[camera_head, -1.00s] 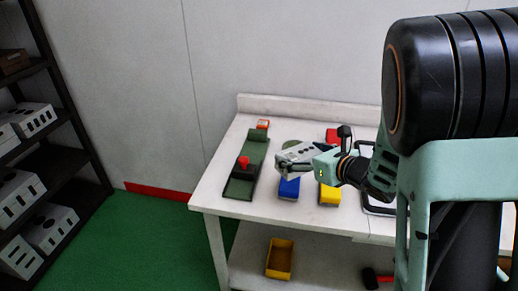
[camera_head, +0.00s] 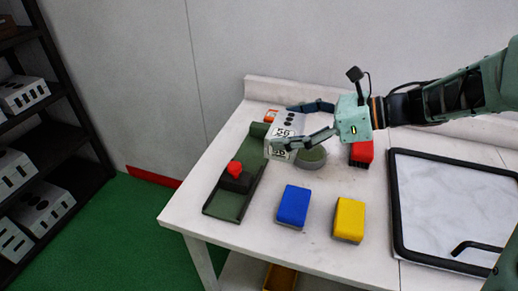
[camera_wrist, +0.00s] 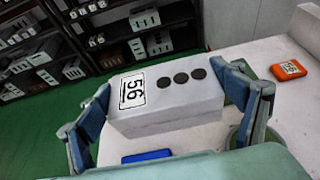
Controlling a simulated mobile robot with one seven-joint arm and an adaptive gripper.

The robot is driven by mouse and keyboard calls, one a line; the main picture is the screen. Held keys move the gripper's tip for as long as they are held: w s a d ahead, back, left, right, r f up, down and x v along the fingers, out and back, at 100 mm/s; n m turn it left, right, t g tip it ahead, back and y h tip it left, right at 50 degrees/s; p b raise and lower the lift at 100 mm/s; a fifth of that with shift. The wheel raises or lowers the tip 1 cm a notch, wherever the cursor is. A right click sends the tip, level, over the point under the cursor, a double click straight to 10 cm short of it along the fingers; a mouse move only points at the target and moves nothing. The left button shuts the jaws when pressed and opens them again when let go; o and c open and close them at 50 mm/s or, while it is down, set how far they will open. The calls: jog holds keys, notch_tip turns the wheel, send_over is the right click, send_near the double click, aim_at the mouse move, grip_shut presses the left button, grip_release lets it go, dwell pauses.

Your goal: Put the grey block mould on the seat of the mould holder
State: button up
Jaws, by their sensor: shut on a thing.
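The grey block mould (camera_head: 286,131) has a "56" label and three dark dots on its top. My gripper (camera_head: 281,126) is shut on it, one finger on each side, as the wrist view also shows with the mould (camera_wrist: 165,105) between the fingers. The mould holder (camera_head: 229,205) is a long dark green bed with a raised far end and a red-knobbed clamp (camera_head: 235,174). In the head view the mould overlaps the right edge of the holder's far part. It appears held above the table; the exact gap cannot be told.
A blue block (camera_head: 294,206) and a yellow block (camera_head: 349,219) stand in front. A red block (camera_head: 361,153), a round green piece (camera_head: 312,158) and an orange labelled box (camera_wrist: 288,70) are near. A black-framed panel (camera_head: 396,215) lies right. Shelves (camera_head: 60,190) stand left.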

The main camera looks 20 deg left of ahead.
jog(key=w+a+f, duration=0.2)
jog(key=a+f, duration=0.1)
jog(key=w+a+f, duration=0.2)
jog(key=a, duration=0.2)
jog(key=w+a+f, duration=0.2)
jog(key=a+f, duration=0.1)
jog(key=a, duration=0.1)
jog(key=shift+w+a+f, duration=0.2)
jog(key=shift+w+f, duration=0.05)
jog(key=shift+f, duration=0.1)
jog(key=shift+w+a+f, duration=0.15)
jog(key=shift+a+f, duration=0.1)
jog(key=shift+f, duration=0.1)
jog(key=shift+w+a+f, duration=0.1)
jog(key=shift+f, duration=1.55)
jog(key=shift+f, duration=0.1)
jog(key=o, duration=1.9)
jog(key=shift+o, duration=0.2)
jog(key=v, duration=1.2)
